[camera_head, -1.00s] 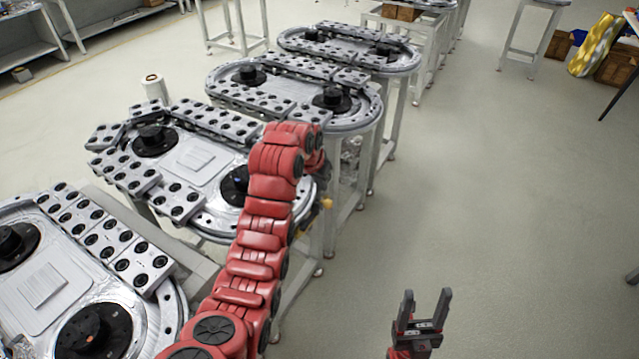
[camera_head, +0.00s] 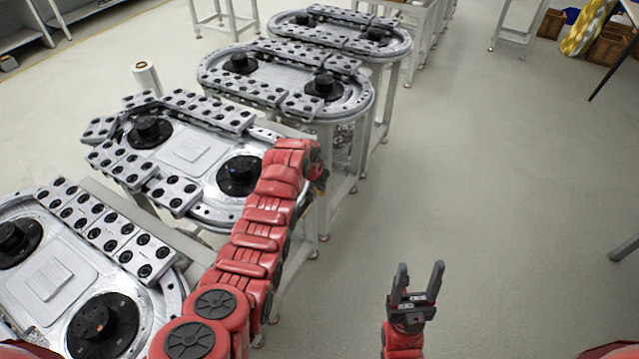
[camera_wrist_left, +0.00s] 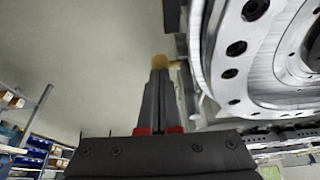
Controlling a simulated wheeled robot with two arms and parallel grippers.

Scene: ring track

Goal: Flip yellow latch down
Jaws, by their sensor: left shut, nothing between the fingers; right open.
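The yellow latch (camera_wrist_left: 159,62) shows in the left wrist view as a small yellow-tan piece right at the tips of my left gripper (camera_wrist_left: 158,78). The fingers are shut with nothing between them; whether they touch the latch I cannot tell. The latch sits beside the round metal edge of a ring track (camera_wrist_left: 215,75). In the head view my left gripper (camera_head: 320,180) is by the right end of the second ring track (camera_head: 205,212), mostly hidden by my red arm. The latch is not clear there. My right gripper (camera_head: 418,285) is open and empty over bare floor.
Another ring track (camera_head: 60,275) stands in front at left, and more (camera_head: 360,95) stand behind on metal legs. A white roll (camera_head: 146,78) stands behind the second track. The floor (camera_head: 480,170) at right is clear. Shelves (camera_wrist_left: 35,150) show in the wrist view.

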